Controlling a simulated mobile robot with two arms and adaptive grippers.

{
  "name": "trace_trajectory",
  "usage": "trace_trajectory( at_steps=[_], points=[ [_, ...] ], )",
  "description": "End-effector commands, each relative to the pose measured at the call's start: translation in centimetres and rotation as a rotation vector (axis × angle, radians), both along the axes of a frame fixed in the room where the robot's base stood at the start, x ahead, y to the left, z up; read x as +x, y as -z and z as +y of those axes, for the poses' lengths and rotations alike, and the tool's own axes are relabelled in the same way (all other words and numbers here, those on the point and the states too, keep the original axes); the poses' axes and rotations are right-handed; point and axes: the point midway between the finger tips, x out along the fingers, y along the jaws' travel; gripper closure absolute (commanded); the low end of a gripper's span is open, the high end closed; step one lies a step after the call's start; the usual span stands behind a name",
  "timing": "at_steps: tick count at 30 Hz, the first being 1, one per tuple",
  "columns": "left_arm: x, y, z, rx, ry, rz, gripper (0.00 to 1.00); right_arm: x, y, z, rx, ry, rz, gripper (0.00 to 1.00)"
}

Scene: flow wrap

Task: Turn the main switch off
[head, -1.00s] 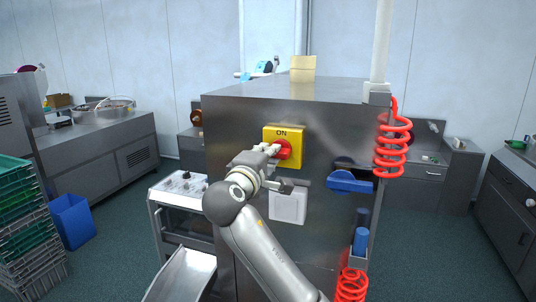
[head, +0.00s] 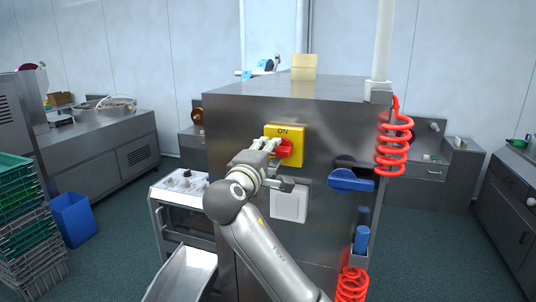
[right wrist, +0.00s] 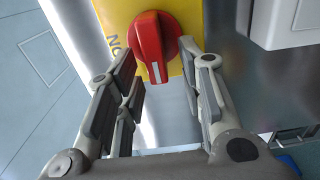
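The main switch is a red rotary knob (head: 285,149) on a yellow plate (head: 298,150) marked ON at its top, on the grey machine's front. The right wrist view shows the knob (right wrist: 155,42) close up, with a white mark on its ridge pointing toward my gripper and the lettering to the left. My right gripper (head: 272,146) is at the knob's left side in the head view. In the right wrist view its fingers (right wrist: 165,65) are spread apart, one on each side of the knob's near end, with gaps visible. My left gripper is not in view.
A white box (head: 289,203) sits below the switch. A blue handle (head: 351,180) and red coiled hose (head: 394,140) are to its right. A control unit with knobs (head: 183,182) stands at left. Green crates (head: 25,215) and a blue bin (head: 73,218) are farther left.

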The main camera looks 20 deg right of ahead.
Motion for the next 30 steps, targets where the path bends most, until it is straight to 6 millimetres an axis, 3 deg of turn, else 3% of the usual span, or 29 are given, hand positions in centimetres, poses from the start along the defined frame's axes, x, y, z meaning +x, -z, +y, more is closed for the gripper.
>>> trace_trajectory(
  at_steps=[5, 19, 30],
  points=[
    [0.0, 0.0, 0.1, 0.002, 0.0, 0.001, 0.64, -0.9, 0.0, 0.7, 0.0, -0.002, -0.001, 0.64],
    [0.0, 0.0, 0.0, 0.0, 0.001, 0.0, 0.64, -8.5, 0.0, 5.9, 0.001, -0.003, 0.0, 0.64],
    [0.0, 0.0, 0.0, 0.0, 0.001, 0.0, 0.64, -10.0, 0.0, 6.8, 0.0, 0.0, 0.0, 0.64]
  ],
)
